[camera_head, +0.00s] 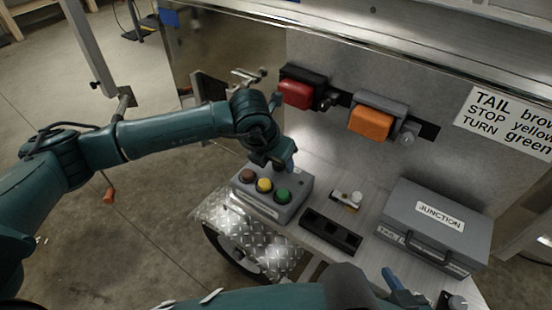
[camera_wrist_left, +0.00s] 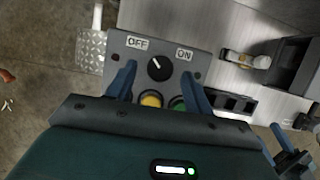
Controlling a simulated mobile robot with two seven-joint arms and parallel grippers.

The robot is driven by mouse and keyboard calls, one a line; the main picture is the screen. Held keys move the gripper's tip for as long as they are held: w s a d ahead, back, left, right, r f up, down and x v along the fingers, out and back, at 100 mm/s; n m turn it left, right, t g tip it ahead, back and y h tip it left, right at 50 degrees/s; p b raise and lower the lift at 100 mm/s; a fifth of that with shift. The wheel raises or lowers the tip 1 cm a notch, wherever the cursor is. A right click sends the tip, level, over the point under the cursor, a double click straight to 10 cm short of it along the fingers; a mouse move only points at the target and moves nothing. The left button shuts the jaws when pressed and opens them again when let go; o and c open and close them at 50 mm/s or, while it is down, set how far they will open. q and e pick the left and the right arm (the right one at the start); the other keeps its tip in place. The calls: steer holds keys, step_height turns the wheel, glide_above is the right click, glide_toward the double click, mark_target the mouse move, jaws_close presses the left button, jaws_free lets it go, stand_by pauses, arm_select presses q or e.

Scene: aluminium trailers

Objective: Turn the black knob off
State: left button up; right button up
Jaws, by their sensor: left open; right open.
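The black knob (camera_wrist_left: 159,68) is on the sloped face of a grey control box (camera_wrist_left: 118,45) in the left wrist view. Its white mark points up and slightly left, between the OFF label (camera_wrist_left: 137,43) and the ON label (camera_wrist_left: 184,55), nearer OFF. My left gripper (camera_wrist_left: 158,80) is open, its blue fingers on either side of the knob with gaps. In the head view, my left gripper (camera_head: 281,162) is over the back of the control box (camera_head: 262,205) and hides the knob. My right gripper (camera_head: 417,284) is open at the lower right, apart from the box.
Brown, yellow and green buttons (camera_head: 283,195) line the box front. A black tray (camera_head: 331,232), a small white-and-yellow part (camera_head: 347,200) and a grey junction case (camera_head: 435,225) lie to the right. Red (camera_head: 296,94) and orange lamps (camera_head: 371,124) are on the panel behind.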

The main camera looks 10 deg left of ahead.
arm_select(q)
steer(key=v, duration=1.2)
steer(key=shift+s+r, duration=0.2)
steer(key=shift+r, duration=0.05)
steer(key=shift+a, duration=0.1)
